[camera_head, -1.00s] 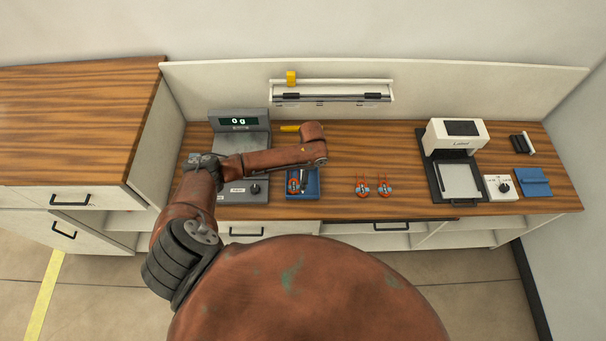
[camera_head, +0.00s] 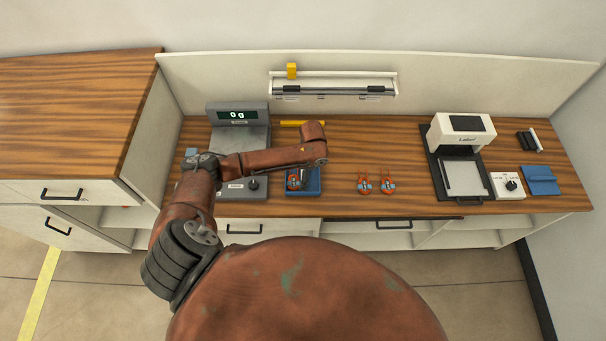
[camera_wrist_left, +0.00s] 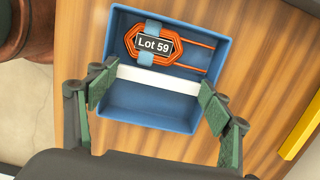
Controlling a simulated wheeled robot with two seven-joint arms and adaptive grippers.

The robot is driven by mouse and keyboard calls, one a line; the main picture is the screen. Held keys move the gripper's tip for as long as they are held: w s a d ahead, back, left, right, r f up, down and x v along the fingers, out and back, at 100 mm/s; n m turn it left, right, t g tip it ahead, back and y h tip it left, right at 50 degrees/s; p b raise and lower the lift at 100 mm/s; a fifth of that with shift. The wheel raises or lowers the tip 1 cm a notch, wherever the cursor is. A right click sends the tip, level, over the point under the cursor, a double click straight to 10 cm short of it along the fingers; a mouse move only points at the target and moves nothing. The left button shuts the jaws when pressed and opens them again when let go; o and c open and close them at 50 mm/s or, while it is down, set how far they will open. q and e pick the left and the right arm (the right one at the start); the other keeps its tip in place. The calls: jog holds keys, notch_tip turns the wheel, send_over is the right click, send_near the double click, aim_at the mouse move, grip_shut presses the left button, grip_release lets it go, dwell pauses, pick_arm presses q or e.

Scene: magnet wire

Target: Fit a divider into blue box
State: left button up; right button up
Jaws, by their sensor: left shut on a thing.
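The blue box (camera_wrist_left: 150,107) is open on the wooden counter; it also shows in the head view (camera_head: 316,189), partly hidden by my left arm. A white divider (camera_wrist_left: 158,81) lies crosswise over the box in the left wrist view, splitting its opening in two. My left gripper (camera_wrist_left: 158,90) has its green fingers spread wide, shut on the divider's two ends near the box walls. I cannot tell how deep the divider sits. An orange wire coil (camera_wrist_left: 155,44) labelled "Lot 59" lies in the far part of the box. My right gripper is not in view.
A scale (camera_head: 240,115) reading 0 g stands left of the box. Two orange coils (camera_head: 376,184) lie to its right. A label printer (camera_head: 459,135) and a blue pouch (camera_head: 541,180) are further right. A yellow object (camera_head: 300,123) lies behind. Counter between coils and printer is clear.

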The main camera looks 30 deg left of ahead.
pick_arm(q)
jog(key=shift+f, duration=0.3)
dwell(0.4)
jog(key=o, duration=1.1)
jog(key=shift+r, duration=0.1)
jog(key=shift+r+p, duration=0.3)
jog(key=shift+p, duration=0.25)
notch_tip(320, 180, up, 7)
jog(key=p, duration=0.8)
jog(key=shift+r, duration=0.2)
jog(key=shift+f, duration=0.1)
